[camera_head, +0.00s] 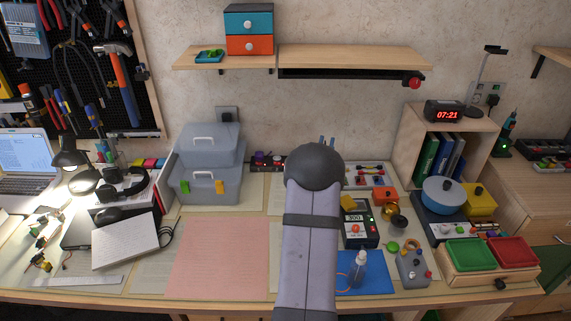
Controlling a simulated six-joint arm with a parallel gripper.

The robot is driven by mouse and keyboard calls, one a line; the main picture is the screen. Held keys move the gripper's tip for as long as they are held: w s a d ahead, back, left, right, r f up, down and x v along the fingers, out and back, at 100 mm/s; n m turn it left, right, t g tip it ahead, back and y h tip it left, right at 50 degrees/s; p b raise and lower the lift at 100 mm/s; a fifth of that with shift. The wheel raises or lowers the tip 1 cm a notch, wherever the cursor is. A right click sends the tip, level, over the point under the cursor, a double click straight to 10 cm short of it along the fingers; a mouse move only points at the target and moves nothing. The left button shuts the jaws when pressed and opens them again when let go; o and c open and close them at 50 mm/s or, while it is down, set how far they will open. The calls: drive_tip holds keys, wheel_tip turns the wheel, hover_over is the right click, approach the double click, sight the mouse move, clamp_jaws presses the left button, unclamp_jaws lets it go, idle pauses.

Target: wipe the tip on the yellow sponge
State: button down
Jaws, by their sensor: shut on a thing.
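My arm (311,235) rises from the bottom middle to a dark rounded joint, and my gripper is hidden behind it. Whatever the gripper holds is hidden too. A small yellow piece (347,202), which may be the sponge, shows just right of my arm, partly covered by it. Below it stands a dark station (360,230) with a display reading 300 and an orange knob. A small dark and brass-coloured item (396,219) is to its right. I see no iron tip, and cannot tell whether one touches the sponge.
A clear bottle (357,268) stands on a blue mat (378,283) beside my arm. A grey box with knobs (413,268) and green and red trays (470,252) are to the right. The pink mat (220,255) on the left is bare. A shelf (350,58) hangs above.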

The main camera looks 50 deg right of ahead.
drive_tip(key=s+d+r+b, duration=0.1)
drive_tip(key=s+d, duration=0.4)
drive_tip(key=s, duration=0.2)
drive_tip(key=shift+s+d+m+g+b, duration=0.15)
drive_tip(key=shift+s+m+g+b, duration=0.15)
drive_tip(key=shift+b, duration=0.1)
drive_tip(key=shift+h, duration=0.3)
drive_tip(key=shift+f+b, duration=1.25)
drive_tip(key=shift+f, duration=1.05)
drive_tip(key=shift+b, duration=0.55)
drive_tip(key=shift+f+b, duration=0.55)
drive_tip(key=shift+b, duration=0.1)
idle(0.6)
drive_tip(key=shift+s+b, duration=0.1)
drive_tip(key=shift+b, duration=0.25)
idle(2.2)
